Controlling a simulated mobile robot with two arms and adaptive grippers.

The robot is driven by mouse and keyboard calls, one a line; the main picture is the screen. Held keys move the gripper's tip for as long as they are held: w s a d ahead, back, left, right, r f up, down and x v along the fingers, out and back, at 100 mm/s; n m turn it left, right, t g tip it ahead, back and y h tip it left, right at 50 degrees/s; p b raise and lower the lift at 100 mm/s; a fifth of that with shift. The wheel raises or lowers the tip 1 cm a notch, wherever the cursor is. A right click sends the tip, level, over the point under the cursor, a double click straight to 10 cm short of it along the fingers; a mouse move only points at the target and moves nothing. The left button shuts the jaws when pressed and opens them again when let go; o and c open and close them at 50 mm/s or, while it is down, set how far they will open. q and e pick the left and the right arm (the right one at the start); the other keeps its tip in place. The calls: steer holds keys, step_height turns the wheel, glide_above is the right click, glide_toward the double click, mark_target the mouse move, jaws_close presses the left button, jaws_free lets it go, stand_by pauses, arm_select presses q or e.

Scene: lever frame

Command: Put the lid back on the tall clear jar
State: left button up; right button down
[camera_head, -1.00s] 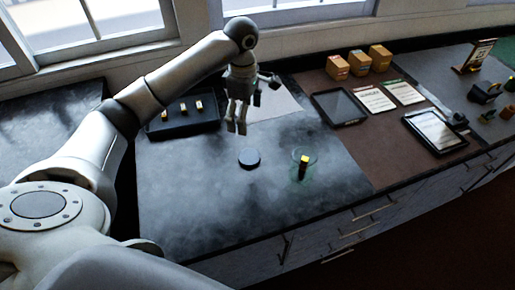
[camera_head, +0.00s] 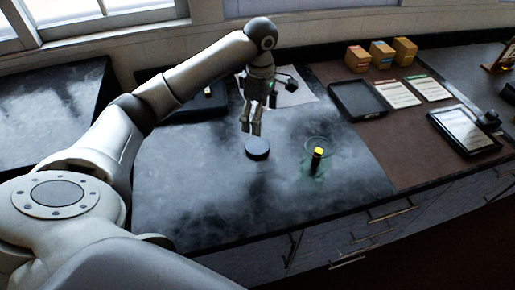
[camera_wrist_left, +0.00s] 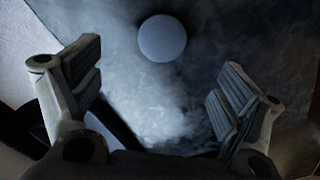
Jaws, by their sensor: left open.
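The lid is a dark round disc (camera_head: 257,149) lying flat on the dark marbled worktop. It also shows as a grey-blue circle (camera_wrist_left: 162,38) in the left wrist view, ahead of the fingers. The tall clear jar (camera_head: 317,160) stands upright to the right of the lid, with a dark item with a yellow top inside it. Its clear walls are hard to make out. My left gripper (camera_head: 250,130) is open and empty, fingers pointing down, above and just behind the lid. In the left wrist view its two fingers (camera_wrist_left: 163,85) are wide apart, with nothing between them.
A dark tray (camera_head: 195,106) sits partly behind my left arm. A black tablet-like tray (camera_head: 357,99), white cards (camera_head: 398,94), small boxes (camera_head: 381,54) and a tablet (camera_head: 463,131) lie to the right. The worktop in front of lid and jar is clear.

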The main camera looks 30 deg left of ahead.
arm_select(q)
steer(key=p, duration=0.2)
glide_above(257, 145)
steer(key=f, duration=0.5)
steer(key=shift+w+d, duration=0.2)
steer(key=shift+d, duration=0.05)
steer(key=shift+f+b, duration=0.3)
steer(key=shift+f+p, duration=0.3)
steer(key=shift+p, duration=0.1)
steer(key=f, duration=0.1)
steer(key=f+p, duration=0.2)
steer(key=shift+s+a+f, duration=0.15)
steer(key=shift+s, duration=0.15)
steer(key=shift+f, duration=0.65)
